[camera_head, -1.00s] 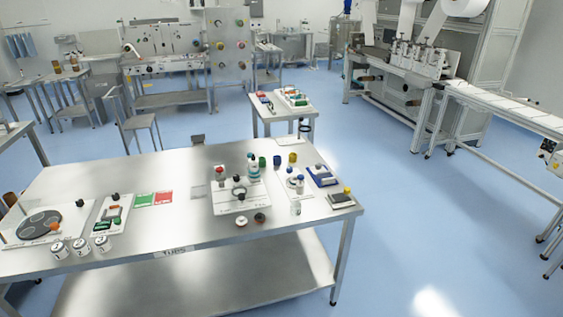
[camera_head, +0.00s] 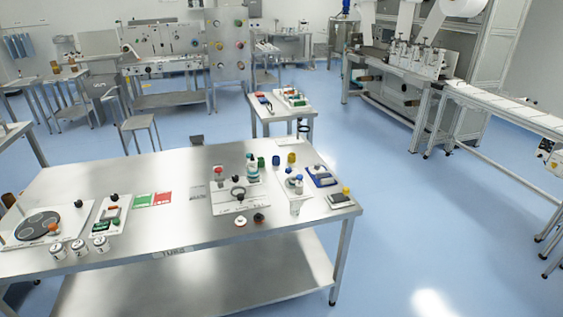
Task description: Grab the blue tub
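A small blue tub (camera_head: 276,161) stands upright towards the back right of the steel table (camera_head: 180,210), whose front edge carries a "TUBS" label. It stands between a green tub (camera_head: 261,162) and a yellow tub (camera_head: 292,158), which look the same kind and size. A blue tray-like item (camera_head: 321,177) lies to its right and nearer. Neither of my grippers shows in the head view, so nothing is seen holding or touching the blue tub.
Several white numbered tubs (camera_head: 79,248) stand at the front left. The blue floor (camera_head: 430,225) right of the table is clear. A small table (camera_head: 283,112) stands behind.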

